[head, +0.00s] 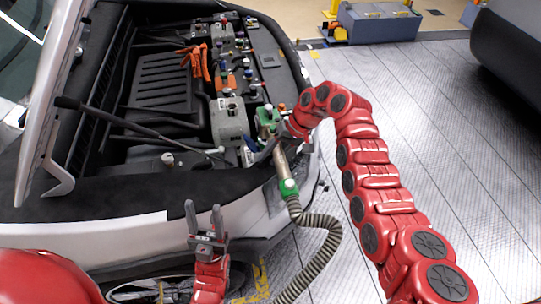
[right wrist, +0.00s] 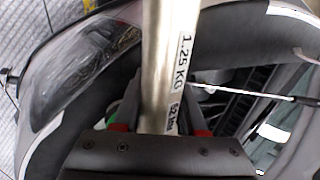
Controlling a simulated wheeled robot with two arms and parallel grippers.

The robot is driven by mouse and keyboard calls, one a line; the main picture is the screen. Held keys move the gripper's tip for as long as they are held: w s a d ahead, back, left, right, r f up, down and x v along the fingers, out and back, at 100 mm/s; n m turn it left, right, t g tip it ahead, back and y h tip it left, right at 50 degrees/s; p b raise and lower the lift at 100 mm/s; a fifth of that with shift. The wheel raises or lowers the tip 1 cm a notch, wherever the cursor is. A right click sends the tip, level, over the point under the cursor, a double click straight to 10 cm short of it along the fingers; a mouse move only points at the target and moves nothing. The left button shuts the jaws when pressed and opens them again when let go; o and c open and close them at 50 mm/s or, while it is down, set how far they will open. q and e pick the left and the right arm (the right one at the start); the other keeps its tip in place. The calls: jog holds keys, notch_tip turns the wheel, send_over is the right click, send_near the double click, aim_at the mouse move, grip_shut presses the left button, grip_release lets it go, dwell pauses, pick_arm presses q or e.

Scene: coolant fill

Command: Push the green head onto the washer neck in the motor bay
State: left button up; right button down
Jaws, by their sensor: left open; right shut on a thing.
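The green head shows in the head view as a metal tube (head: 281,163) with a green collar (head: 288,187), at the bay's front right edge. A ribbed hose runs down from it. My right gripper (head: 279,143) is shut on the tube. In the right wrist view the bare tube (right wrist: 163,60), with printed weight marking, stands between the fingers; its tip is out of frame. I cannot single out the washer neck; the arm and gripper cover part of that corner. My left gripper (head: 205,222) is open and empty in front of the bumper, fingers pointing up.
The motor bay holds a green part (head: 268,117), a grey block (head: 229,120), orange clips (head: 196,62) and several small caps. A thin rod (head: 135,125) crosses the bay. The ribbed hose (head: 325,225) loops beside the bumper.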

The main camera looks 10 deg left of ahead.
jog(key=shift+f+b, duration=1.05)
jog(key=shift+f, duration=0.55)
jog(key=shift+c, duration=1.8)
grip_release()
jog(key=b+v, duration=0.5)
jog(key=v, duration=1.2)
jog(key=shift+r, duration=0.2)
